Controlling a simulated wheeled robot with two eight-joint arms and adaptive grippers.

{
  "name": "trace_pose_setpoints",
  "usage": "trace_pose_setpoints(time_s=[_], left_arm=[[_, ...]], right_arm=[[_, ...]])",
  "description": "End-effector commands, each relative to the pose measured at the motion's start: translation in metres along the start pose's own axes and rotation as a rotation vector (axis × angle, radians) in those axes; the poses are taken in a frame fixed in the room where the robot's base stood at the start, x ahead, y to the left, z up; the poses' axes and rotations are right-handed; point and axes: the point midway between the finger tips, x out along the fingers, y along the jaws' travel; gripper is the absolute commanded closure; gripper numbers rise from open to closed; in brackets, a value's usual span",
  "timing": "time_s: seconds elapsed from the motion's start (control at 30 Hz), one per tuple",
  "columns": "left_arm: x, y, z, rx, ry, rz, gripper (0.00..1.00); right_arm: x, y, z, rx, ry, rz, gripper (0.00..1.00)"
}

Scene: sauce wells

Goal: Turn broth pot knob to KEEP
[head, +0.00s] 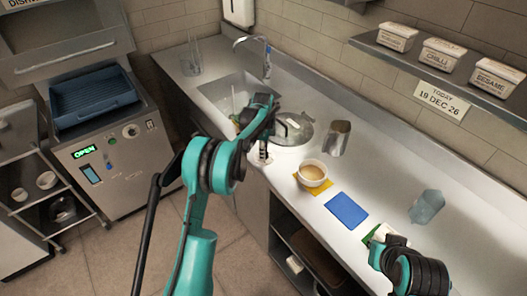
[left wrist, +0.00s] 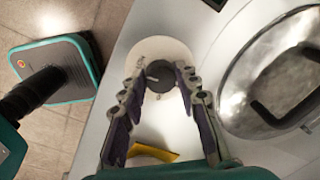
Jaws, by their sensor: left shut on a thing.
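The broth pot knob (left wrist: 158,75) is a small dark round knob on a pale round plate (left wrist: 163,48). The plate also shows in the head view (head: 263,161), at the counter's front edge beside the lidded pot (head: 302,130). My left gripper (left wrist: 157,72) points down at the knob with one finger on each side, shut on it. The pot's metal lid with a dark handle shows at right in the left wrist view (left wrist: 262,68). I cannot read the dial marks or tell the knob's setting. My right gripper (head: 385,248) is low at right in the head view; its fingers are unclear.
A bowl of broth (head: 313,172) stands on a yellow mat, near a metal cup (head: 337,137). A blue mat (head: 346,210) lies bare. A bluish clear object (head: 427,206) lies farther right. A sink (head: 235,92) and tap are behind the left arm. Labelled tubs (head: 443,56) stand on the shelf.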

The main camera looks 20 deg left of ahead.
Motion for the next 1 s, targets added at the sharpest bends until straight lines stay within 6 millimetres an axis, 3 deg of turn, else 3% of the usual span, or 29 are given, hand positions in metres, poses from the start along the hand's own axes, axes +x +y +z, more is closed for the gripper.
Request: trace_pose_setpoints(time_s=[1.0], left_arm=[[0.0004,0.0018,-0.0034,-0.946,-0.05,0.001,0.98]], right_arm=[[-0.0025,0.0,-0.0018,0.0,0.0,0.0,1.0]])
